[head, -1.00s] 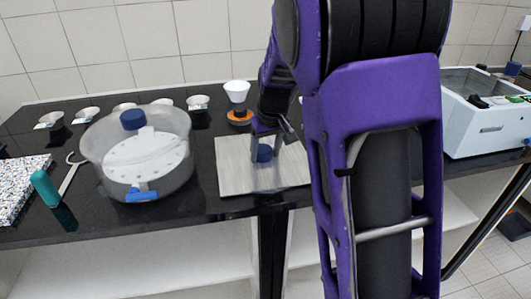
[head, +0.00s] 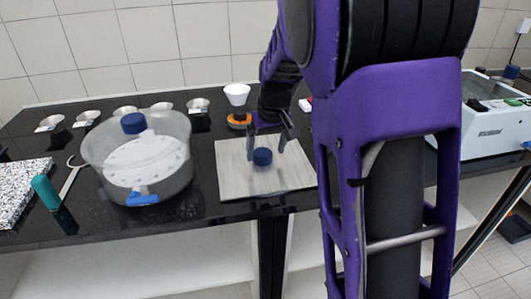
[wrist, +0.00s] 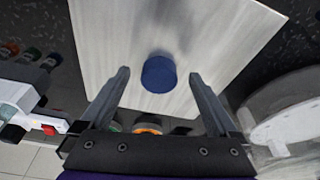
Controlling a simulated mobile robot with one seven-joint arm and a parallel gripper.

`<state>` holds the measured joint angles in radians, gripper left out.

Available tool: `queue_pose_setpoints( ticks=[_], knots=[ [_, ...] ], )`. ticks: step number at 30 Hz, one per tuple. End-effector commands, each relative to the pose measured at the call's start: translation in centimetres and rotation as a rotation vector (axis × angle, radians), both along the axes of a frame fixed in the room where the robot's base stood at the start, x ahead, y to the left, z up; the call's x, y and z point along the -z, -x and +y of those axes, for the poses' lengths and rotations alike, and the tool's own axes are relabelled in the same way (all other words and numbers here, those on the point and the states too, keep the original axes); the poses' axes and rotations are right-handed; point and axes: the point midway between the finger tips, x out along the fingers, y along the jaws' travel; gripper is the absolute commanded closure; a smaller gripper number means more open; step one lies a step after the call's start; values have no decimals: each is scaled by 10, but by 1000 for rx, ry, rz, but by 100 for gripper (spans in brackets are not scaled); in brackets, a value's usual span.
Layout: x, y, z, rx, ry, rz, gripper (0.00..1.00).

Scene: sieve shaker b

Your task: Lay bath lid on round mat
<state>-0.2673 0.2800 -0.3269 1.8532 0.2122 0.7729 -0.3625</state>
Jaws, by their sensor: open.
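A flat, square, pale grey plate with a blue knob, which I take for the bath lid (head: 232,180), lies on the black counter. Its blue knob (head: 262,157) stands near its middle. In the wrist view the lid (wrist: 110,40) fills the top, and its knob (wrist: 159,74) shows between my fingertips. My gripper (head: 267,146) is open and empty over the knob, with a finger to each side, apart from it. I see no round mat; whether one lies under the lid cannot be told.
A clear round vessel with a blue knob (head: 134,123) stands left of the lid. A white funnel (head: 237,93) over an orange ring is behind. A white bath unit (head: 495,135) stands at right, partly behind my arm. Several small bowls line the back left.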

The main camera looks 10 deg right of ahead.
Motion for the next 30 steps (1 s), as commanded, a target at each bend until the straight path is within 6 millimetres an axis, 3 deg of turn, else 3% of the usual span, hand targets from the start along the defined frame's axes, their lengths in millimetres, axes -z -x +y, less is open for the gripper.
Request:
queue_pose_setpoints(
  ticks=[1,6,12,18,26,30],
  knots=[
    [-15,2,0,0,-1,-6,4],
    [-51,12,-2,0,-2,-5,4],
    [-82,21,-4,1,-1,-2,4],
    [-93,25,-5,0,0,0,4],
    [-93,25,-5,0,0,0,4],
    [-101,18,-5,-1,2,-34,4]
  ],
)
